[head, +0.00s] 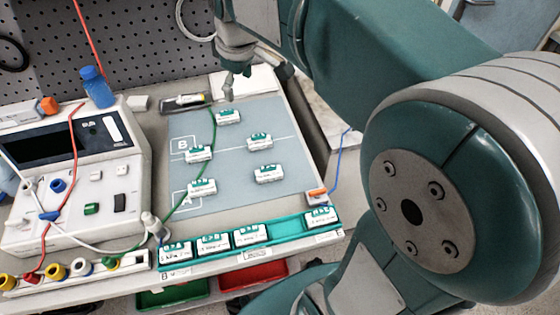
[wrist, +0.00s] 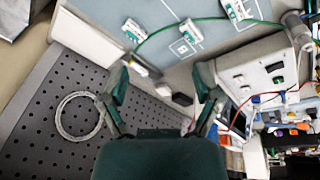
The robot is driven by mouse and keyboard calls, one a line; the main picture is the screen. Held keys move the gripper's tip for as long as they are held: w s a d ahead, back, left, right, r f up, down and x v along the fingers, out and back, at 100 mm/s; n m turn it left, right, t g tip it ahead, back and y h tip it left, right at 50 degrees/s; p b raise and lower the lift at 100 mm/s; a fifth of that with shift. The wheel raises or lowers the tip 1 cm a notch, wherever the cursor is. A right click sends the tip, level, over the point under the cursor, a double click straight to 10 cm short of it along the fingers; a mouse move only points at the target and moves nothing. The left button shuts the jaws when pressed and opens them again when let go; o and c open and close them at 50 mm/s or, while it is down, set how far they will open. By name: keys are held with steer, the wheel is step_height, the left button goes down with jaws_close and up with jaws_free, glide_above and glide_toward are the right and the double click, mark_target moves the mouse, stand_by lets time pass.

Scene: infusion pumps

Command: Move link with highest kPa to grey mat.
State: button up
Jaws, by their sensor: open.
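Several white links with green tops lie apart on the grey mat (head: 232,158), among them a far link (head: 229,117), a left link (head: 198,153) and a right link (head: 264,174). More links sit in the teal rail (head: 284,225) at the front: three toward the left, including an end link (head: 175,251), and one at the right end (head: 320,217). Their printed values are too small to read. My gripper (head: 229,88) is above the mat's far edge, near the far link. In the wrist view its fingers (wrist: 161,72) are spread, with no link between them.
A green cable crosses the mat's left side. A pegboard (head: 135,45) rises behind. The rail has a gap before its right-end link.

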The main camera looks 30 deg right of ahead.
steer(key=s+f+m+t, duration=0.1)
steer(key=s+f+m, duration=0.1)
steer(key=s, duration=0.7)
steer(key=s+f+m+t, duration=0.1)
steer(key=s+f+m, duration=0.1)
steer(key=s+m, duration=0.3)
steer(key=s, duration=0.4)
steer(key=shift+s+f+m+t, duration=0.25)
steer(key=shift+m+t, duration=0.05)
steer(key=shift+t, duration=0.1)
